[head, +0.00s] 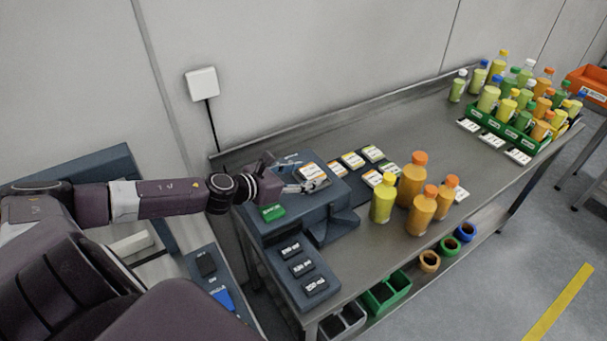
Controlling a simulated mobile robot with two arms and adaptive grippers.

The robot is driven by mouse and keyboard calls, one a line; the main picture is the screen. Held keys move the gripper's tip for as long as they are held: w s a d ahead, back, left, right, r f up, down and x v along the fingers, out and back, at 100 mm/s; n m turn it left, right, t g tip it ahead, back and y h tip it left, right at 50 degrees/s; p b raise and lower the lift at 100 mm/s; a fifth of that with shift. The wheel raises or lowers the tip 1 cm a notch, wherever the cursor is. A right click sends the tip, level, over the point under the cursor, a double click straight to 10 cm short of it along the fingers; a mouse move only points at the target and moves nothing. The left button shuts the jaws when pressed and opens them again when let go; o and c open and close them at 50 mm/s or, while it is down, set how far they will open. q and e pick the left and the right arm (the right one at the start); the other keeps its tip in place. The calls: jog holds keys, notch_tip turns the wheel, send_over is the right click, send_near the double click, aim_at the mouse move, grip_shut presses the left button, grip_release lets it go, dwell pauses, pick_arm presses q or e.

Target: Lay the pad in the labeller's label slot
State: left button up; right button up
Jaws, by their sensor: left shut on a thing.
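The labeller (335,226) is a dark blue-grey machine at the near left end of the steel table. My left gripper (306,186) reaches over its top from the left and is shut on a pad (314,172) with a white and orange face. The pad is at the labeller's top; I cannot tell whether it touches the surface. The label slot is not clearly visible, and the gripper and pad cover part of the top. Several similar pads, such as one with an orange mark (352,160), lie on the table just right of the labeller. My right gripper is not in view.
A yellow bottle (383,200) and several orange bottles (412,182) stand right of the labeller. A green crate (498,133) of bottles is at the far right end, with white cards before it. The table's middle (430,125) is clear. A wall rises behind.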

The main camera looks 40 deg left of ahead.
pick_arm(q)
jog(key=shift+f, duration=0.1)
dwell(0.3)
jog(key=o, duration=1.2)
jog(key=shift+o, duration=0.6)
jog(key=o, duration=0.3)
notch_tip(320, 180, up, 7)
jog(key=p, duration=0.6)
jog(key=shift+p, duration=0.35)
